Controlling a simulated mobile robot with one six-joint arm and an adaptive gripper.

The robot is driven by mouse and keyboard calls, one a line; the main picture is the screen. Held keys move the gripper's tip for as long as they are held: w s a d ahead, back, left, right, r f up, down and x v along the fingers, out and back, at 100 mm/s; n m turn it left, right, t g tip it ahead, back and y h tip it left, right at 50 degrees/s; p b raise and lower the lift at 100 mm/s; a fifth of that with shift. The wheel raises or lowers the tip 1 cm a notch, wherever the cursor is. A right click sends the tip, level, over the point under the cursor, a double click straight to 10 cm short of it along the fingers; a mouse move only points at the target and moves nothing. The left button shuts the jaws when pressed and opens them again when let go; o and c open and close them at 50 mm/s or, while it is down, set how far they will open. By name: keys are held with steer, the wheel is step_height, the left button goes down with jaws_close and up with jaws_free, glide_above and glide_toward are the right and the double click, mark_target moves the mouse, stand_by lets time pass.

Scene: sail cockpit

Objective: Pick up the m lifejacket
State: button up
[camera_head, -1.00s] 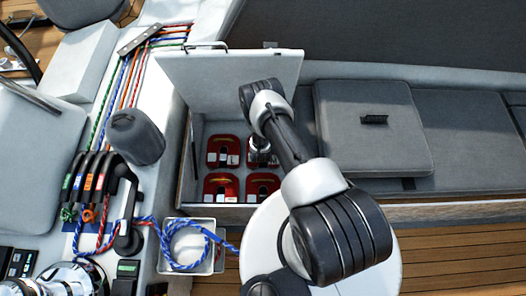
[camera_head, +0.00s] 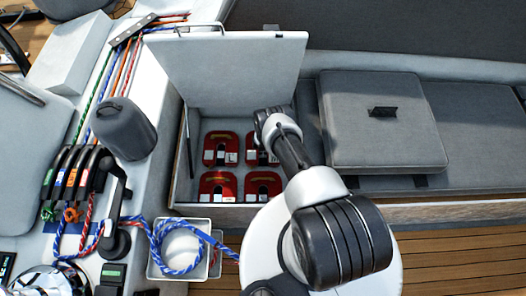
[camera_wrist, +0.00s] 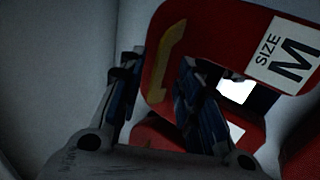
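The M lifejacket is a red ring-shaped pack with a yellow strip and a white "SIZE M" label, close up in the wrist view (camera_wrist: 285,52). My gripper (camera_wrist: 158,88) has one finger left of the band with the yellow strip. The other finger is at the band's right side, by the opening. The fingertips are apart with the band between them; whether they press on it I cannot tell. In the head view my arm reaches into the open locker over the upper right red pack (camera_head: 262,157), and the gripper is hidden.
More red packs lie in the locker, at upper left (camera_head: 220,148) and along the front (camera_head: 217,186). The locker's pale walls are close around my gripper. The raised lid (camera_head: 225,70) stands behind. A grey cushion (camera_head: 380,120) lies right of the locker.

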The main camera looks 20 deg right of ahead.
steer(key=shift+w+f, duration=0.15)
steer(key=shift+f, duration=0.05)
steer(key=shift+c, duration=0.2)
jaws_close()
stand_by(0.9)
steer(key=shift+d+r, duration=0.1)
